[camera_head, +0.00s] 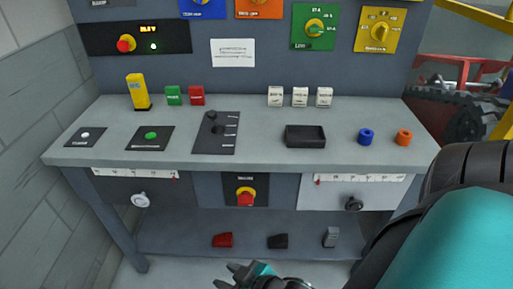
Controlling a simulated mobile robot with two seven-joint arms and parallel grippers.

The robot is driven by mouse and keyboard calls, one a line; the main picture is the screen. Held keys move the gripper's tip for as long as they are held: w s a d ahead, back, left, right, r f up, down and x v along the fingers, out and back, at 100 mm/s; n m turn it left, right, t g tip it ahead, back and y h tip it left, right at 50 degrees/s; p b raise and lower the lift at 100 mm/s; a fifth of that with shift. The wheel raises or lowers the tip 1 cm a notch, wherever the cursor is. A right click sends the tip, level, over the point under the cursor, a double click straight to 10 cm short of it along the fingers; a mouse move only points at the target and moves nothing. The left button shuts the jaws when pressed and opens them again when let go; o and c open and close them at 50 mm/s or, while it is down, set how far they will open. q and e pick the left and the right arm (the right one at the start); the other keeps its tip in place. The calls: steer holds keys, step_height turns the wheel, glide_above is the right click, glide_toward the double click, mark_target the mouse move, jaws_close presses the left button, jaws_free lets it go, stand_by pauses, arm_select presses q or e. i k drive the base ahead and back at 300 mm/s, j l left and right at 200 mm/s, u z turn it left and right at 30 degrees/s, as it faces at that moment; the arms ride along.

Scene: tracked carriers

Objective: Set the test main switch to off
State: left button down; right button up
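A red rotary knob (245,197) on a yellow plate sits in the middle of the bench's front face, under a small label. It looks like the main switch, but the label is too small to read and the knob's exact setting is unclear. My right gripper (234,277) is at the bottom edge of the head view, below and in front of this knob and apart from it. It is partly cut off, and I cannot tell how far its fingers are apart. My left gripper is out of view.
The grey bench top (262,112) carries buttons, a black lever plate (216,133) and a black tray (305,136). A red button (126,43) and coloured rotary switches are on the back panel. Pedals (277,241) stand on the lower shelf. My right arm covers the lower right.

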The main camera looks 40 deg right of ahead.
mark_target(245, 198)
steer(key=i+j+z, duration=0.15)
steer(key=j+z, duration=0.2)
steer(key=i+j+z, duration=0.1)
steer(key=j+z, duration=0.25)
steer(key=j, duration=0.15)
steer(key=j+z, duration=0.35)
steer(key=j, duration=0.15)
